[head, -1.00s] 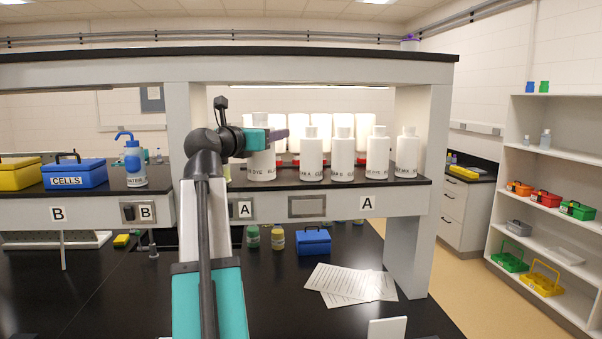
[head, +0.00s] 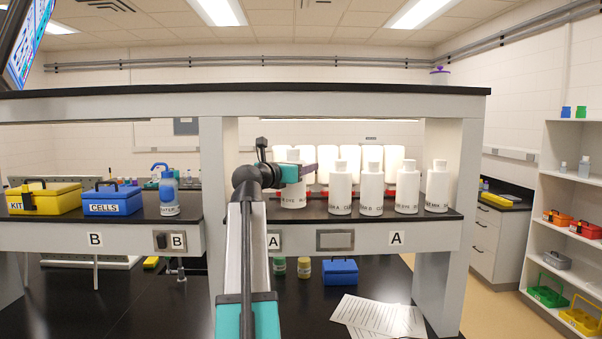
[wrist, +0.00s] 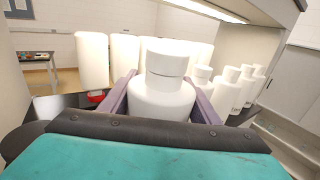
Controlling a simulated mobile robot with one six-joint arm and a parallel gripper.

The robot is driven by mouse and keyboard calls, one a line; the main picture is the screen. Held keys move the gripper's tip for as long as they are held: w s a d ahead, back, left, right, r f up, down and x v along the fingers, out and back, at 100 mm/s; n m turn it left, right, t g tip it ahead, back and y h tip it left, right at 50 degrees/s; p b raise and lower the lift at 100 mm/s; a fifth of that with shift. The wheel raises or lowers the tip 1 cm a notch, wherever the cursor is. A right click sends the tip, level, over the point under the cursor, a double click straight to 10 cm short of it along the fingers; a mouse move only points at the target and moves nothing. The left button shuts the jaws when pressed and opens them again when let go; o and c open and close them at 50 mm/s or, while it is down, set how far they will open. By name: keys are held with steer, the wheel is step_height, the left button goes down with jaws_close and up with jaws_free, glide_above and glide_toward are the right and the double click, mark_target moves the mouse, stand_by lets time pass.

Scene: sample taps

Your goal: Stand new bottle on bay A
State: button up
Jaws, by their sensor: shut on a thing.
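A white bottle (head: 292,194) with dark print on its label is held by my gripper (head: 307,170) at the left end of the bay A shelf (head: 320,209). The gripper fingers are around its upper part. In the wrist view the bottle (wrist: 161,95) is upright between my two fingers, its lower part hidden. I cannot tell whether its base touches the shelf. Bay A carries "A" labels (head: 396,238) on its front edge.
Several similar white bottles (head: 372,190) stand to the right of the held bottle. More white containers (head: 325,160) stand behind. A post (head: 219,180) is close on the left. Bay B holds a blue CELLS box (head: 112,203), a yellow KIT box (head: 42,202) and a WATER bottle (head: 168,192).

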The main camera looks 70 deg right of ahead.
steer(key=w+d+p, duration=0.1)
steer(key=d, duration=0.4)
steer(key=shift+w+d+f+p, duration=0.25)
steer(key=shift+d+p, duration=0.1)
steer(key=shift+d, duration=0.05)
steer(key=shift+f+p, duration=0.95)
steer(key=shift+f, duration=0.9)
steer(key=o, duration=1.8)
